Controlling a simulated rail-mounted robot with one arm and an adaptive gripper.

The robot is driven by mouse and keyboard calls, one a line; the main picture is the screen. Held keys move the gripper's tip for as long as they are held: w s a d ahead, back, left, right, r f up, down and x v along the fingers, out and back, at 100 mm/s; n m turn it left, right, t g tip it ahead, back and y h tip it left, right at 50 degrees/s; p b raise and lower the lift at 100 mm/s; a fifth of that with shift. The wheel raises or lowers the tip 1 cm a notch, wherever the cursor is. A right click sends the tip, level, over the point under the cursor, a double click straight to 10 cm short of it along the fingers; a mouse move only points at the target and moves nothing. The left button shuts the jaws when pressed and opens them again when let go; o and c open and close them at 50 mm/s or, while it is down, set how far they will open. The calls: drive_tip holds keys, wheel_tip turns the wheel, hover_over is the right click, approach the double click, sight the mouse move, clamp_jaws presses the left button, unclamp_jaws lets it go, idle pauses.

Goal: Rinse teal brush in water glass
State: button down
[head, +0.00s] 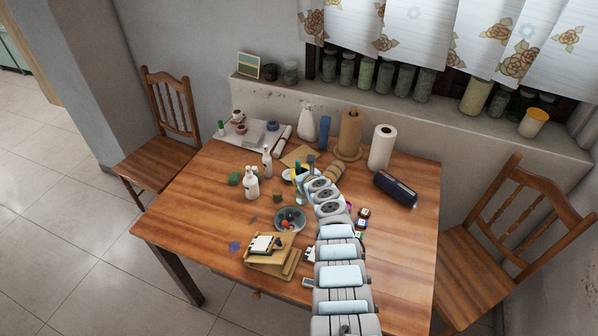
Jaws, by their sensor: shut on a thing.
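My gripper (301,178) is at the end of my arm, over the back middle of the wooden table. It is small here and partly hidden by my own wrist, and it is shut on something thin. A narrow dark-green piece (297,165) stands up at the gripper's end and looks like part of the teal brush; its bristles are hidden.
The wooden table (190,205) holds a white spray bottle (307,122), a paper roll (382,148), a brown roll on a stand (350,132), a dark cylindrical case (396,188), a white bottle (252,184), a bowl (290,219) and stacked wooden boards (268,262). The left front is mostly clear.

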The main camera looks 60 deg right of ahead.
sight(298, 161)
idle(0.3)
wheel_tip(298, 161, up, 5)
drive_tip(key=p, duration=0.5)
drive_tip(key=shift+w, duration=0.1)
